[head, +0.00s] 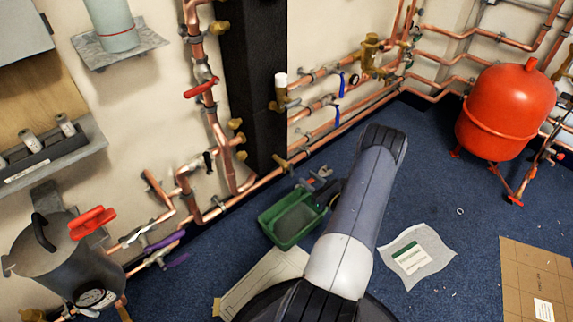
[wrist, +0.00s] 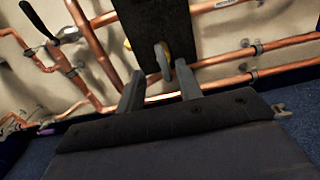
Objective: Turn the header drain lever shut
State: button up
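A small brass valve with a pale grey lever (wrist: 162,62) shows in the wrist view, in front of the foot of the black column. I take it for the header drain lever; no label is readable. In the head view, a brass valve (head: 283,163) sits on the low copper pipe by that column. My gripper (wrist: 160,74) is open, with one finger on each side of the lever. Gaps show on both sides, and I cannot tell whether either finger touches it. In the head view my gripper (head: 318,180) is small and partly hidden by my arm.
The black column (head: 252,80) stands behind the pipes. A green tray (head: 290,222) lies on the blue carpet below my gripper. A black-handled valve (head: 208,161) is on the pipes to the left. A red tank (head: 507,110) stands at the right.

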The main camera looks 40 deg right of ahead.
aim_at(293, 167)
jog(key=w, duration=0.3)
jog(key=w+b, duration=0.1)
jog(key=w, duration=0.2)
jog(key=w+a+b, duration=0.1)
jog(key=w, duration=0.2)
jog(key=shift+w, duration=0.3)
grip_shut()
